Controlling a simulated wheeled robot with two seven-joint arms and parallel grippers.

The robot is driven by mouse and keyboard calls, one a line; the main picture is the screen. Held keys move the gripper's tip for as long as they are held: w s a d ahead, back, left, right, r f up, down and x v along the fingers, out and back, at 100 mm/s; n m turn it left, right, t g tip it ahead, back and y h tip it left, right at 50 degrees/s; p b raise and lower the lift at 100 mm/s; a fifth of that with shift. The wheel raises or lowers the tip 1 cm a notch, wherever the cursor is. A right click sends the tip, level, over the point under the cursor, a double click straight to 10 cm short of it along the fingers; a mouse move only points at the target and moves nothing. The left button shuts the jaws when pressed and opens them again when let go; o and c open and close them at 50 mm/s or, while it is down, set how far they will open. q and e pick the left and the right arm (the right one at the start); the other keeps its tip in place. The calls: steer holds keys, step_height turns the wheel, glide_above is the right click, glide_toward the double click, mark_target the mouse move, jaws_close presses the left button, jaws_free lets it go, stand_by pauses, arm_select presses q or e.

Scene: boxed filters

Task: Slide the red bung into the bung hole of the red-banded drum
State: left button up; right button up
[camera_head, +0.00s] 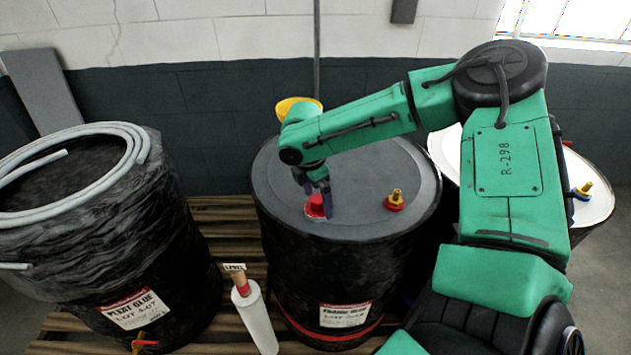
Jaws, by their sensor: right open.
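The red-banded drum (283,240) is black and stands upright in the middle, with a red stripe near its bottom and a white label. The red bung (315,205) is at the left front of its grey lid, upright. I cannot tell whether it sits in the bung hole, because the hole is hidden. My right gripper (318,188) points down over the bung, its dark fingers open and close around it; contact is unclear. My right arm reaches in from the right, across the lid. My left gripper is out of view.
A brass fitting on a red base (395,201) stands on the lid to the right. A wrapped drum (150,230) with a coiled grey hose (130,130) is left. A white-topped drum (595,208) is right. A white tube (258,320) stands in front. A wooden pallet (222,216) lies below.

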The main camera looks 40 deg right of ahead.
mark_target(310, 210)
step_height(310, 210, up, 14)
steer(key=a+b, duration=0.1)
steer(key=a, duration=0.1)
steer(key=shift+b, duration=0.35)
steer(key=shift+w+a, duration=0.1)
